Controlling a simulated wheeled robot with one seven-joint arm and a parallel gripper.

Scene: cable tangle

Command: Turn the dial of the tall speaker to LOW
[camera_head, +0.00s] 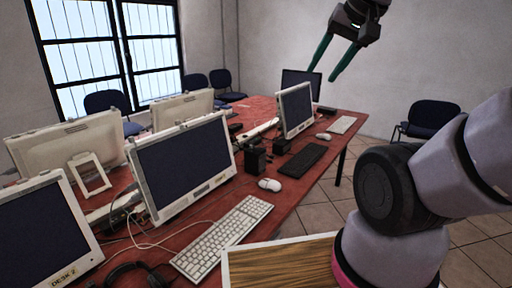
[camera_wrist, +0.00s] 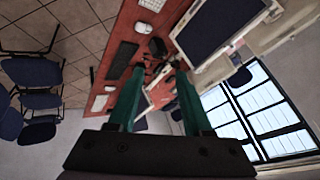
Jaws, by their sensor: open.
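Two small black boxes that look like speakers stand on the red table in the head view. The taller-looking one (camera_head: 255,160) is beside the front monitor's right edge, and a lower one (camera_head: 282,146) is just behind it. No dial or LOW mark can be made out on either. My gripper (camera_head: 322,74) has two green fingers, spread apart and empty. It is raised high above the far part of the table, clear of the boxes. In the wrist view my gripper (camera_wrist: 158,73) points toward the table, with small dark things between and beyond its fingers, too unclear to name.
The red table (camera_head: 300,178) carries several monitors, including a large front one (camera_head: 185,165), a white keyboard (camera_head: 222,238), a black keyboard (camera_head: 303,161), a white mouse (camera_head: 269,184), headphones (camera_head: 138,274) and loose cables. A wooden-topped surface (camera_head: 285,265) is nearest. Chairs (camera_head: 432,117) stand around; the air around my gripper is free.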

